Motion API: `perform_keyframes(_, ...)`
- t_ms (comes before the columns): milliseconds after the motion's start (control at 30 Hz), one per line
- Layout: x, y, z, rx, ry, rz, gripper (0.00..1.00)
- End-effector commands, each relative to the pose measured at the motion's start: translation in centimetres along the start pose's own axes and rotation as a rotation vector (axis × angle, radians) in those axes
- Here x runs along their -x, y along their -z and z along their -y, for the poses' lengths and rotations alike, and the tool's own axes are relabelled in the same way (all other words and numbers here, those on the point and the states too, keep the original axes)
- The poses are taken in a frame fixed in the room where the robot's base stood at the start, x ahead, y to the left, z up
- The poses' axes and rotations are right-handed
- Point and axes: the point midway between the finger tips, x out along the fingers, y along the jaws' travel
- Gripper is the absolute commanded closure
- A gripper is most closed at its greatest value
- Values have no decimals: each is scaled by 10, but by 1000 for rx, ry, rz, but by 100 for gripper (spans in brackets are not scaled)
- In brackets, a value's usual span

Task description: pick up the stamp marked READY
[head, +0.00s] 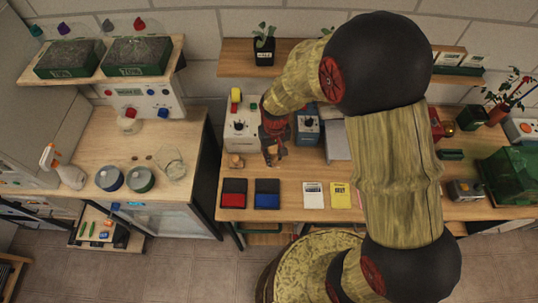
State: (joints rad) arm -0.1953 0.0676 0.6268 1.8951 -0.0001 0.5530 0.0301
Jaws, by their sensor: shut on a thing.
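My gripper (272,157) is above the middle bench, just behind the ink pads, pointing down. It is shut on a small stamp, mostly hidden between the dark fingers; its marking cannot be read from here. Another small wooden stamp-like piece (236,160) stands on the bench to the left of my gripper, apart from it. Its marking is also too small to read.
A red ink pad (233,199) and a blue ink pad (267,200) lie near the bench's front edge. A white card (313,195) and a yellow one (340,195) lie to their right. Boxes with dials (306,126) stand behind my gripper.

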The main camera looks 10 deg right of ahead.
Motion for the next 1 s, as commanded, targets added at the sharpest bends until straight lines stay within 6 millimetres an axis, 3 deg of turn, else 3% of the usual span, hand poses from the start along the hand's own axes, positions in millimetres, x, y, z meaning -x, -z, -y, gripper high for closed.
perform_keyframes(100, 17, -16, -5, -1, 0, -3, 100)
perform_keyframes(500, 43, -75, -20, -1, 0, -3, 100)
perform_keyframes(700, 50, -91, -23, -1, 0, -2, 100)
perform_keyframes(1000, 53, -98, -25, 0, 0, -1, 100)
